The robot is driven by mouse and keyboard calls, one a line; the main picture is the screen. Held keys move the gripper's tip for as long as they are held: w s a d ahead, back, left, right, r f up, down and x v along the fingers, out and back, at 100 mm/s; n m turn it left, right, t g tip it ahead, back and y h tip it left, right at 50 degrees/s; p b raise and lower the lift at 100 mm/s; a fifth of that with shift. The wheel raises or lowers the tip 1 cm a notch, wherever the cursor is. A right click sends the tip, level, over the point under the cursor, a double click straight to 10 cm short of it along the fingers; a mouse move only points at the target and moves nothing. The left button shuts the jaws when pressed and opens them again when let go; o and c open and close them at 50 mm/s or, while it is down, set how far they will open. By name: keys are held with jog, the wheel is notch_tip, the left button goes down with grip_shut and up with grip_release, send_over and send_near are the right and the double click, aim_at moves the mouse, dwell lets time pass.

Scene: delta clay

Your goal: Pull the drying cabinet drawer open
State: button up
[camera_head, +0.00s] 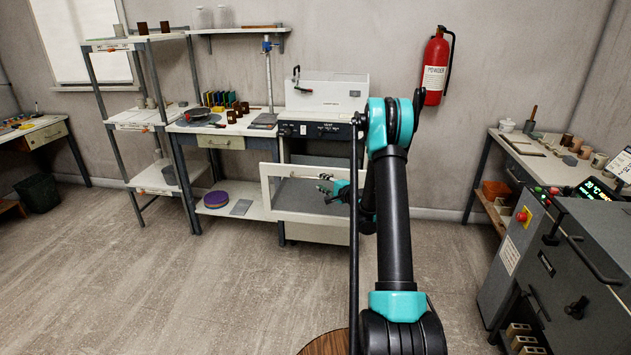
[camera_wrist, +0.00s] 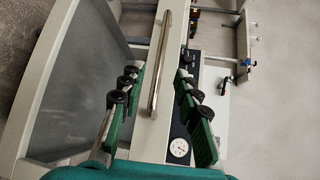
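The drying cabinet (camera_head: 322,128) stands against the back wall, with a dark control panel on its upper front. Its pale-framed front (camera_head: 300,212) with a grey middle sits below that panel and reaches left past the cabinet body. I cannot tell surely how far it stands out. In the wrist view, turned sideways, a silver bar handle (camera_wrist: 160,65) runs along the pale frame (camera_wrist: 150,140). My gripper (camera_wrist: 158,75) is open, one green finger on each side of the bar, with visible gaps. In the head view my gripper (camera_head: 331,187) is at the front, partly hidden by my arm.
A shelf rack (camera_head: 145,118) and a worktable (camera_head: 222,130) stand left of the cabinet. A red fire extinguisher (camera_head: 435,68) hangs on the wall to the right. A grey machine (camera_head: 560,260) stands at the right. The floor (camera_head: 170,285) left of my arm is clear.

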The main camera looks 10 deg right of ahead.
jog(key=shift+v, duration=2.1)
jog(key=s+a+r+n+g, duration=0.2)
jog(key=s+a+n, duration=0.1)
jog(key=s, duration=0.4)
jog(key=s+a+r+n+g+h, duration=0.1)
jog(key=s+a+r+n+g, duration=0.15)
jog(key=s, duration=0.35)
jog(key=s+a+r+n+g, duration=0.1)
jog(key=s+a+n+g, duration=0.15)
jog(key=s, duration=0.45)
jog(key=s+d+f+n+g+h, duration=0.1)
jog(key=s+n+h, duration=0.1)
jog(key=s, duration=0.7)
jog(key=s+d+f+n+g+h, duration=0.1)
jog(key=s+d+n+h, duration=0.1)
jog(key=s, duration=0.7)
jog(key=s+d+f+n+g+h, duration=0.1)
jog(key=s+d+f+n+h, duration=0.1)
jog(key=s, duration=0.7)
jog(key=shift+s+h, duration=0.3)
